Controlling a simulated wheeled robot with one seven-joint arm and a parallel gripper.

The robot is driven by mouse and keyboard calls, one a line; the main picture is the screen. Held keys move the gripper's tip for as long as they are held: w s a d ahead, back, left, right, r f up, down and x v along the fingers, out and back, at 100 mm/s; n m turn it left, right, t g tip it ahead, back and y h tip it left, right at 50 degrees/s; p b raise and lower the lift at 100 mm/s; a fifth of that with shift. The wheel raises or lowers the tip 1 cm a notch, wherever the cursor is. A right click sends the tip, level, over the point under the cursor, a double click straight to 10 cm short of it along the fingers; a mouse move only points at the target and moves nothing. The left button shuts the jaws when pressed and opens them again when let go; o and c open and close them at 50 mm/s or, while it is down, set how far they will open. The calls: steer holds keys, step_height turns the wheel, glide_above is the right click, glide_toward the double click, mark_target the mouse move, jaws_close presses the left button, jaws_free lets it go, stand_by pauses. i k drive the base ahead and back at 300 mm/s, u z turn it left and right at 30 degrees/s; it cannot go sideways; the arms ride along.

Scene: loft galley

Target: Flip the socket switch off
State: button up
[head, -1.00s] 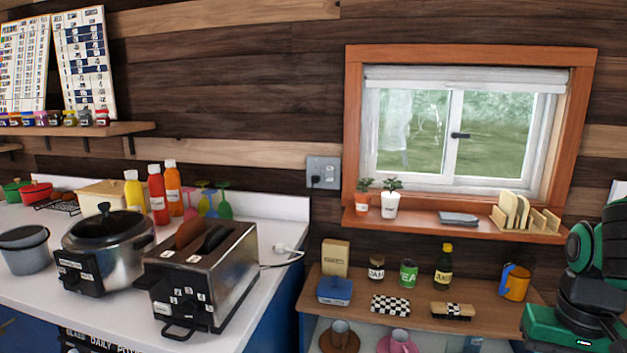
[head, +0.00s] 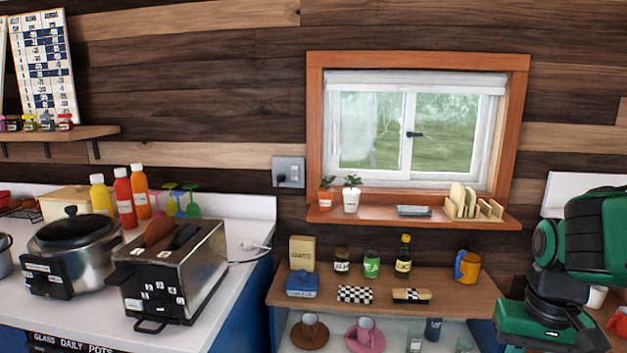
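The grey wall socket (head: 288,172) is mounted on the wood wall, just left of the window frame. A dark plug sits in its lower left part. The switch on it is too small for me to tell its position. My green and black arm shows at the right edge, well to the right of the socket. My gripper is out of view.
A counter (head: 238,235) at the left holds a toaster (head: 172,273), a pot cooker (head: 75,250) and sauce bottles (head: 122,195). Below the window, a wooden shelf (head: 335,308) holds jars and a bottle. The window sill (head: 420,214) holds plants and a rack.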

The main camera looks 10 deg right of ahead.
mark_target(294, 167)
steer(key=z, duration=0.05)
steer(key=k, duration=0.55)
steer(key=u, duration=0.2)
steer(key=i, duration=0.75)
steer(key=z, duration=0.05)
steer(key=k, duration=0.65)
steer(key=u, duration=0.3)
steer(key=i, duration=1.45)
steer(key=z, duration=0.35)
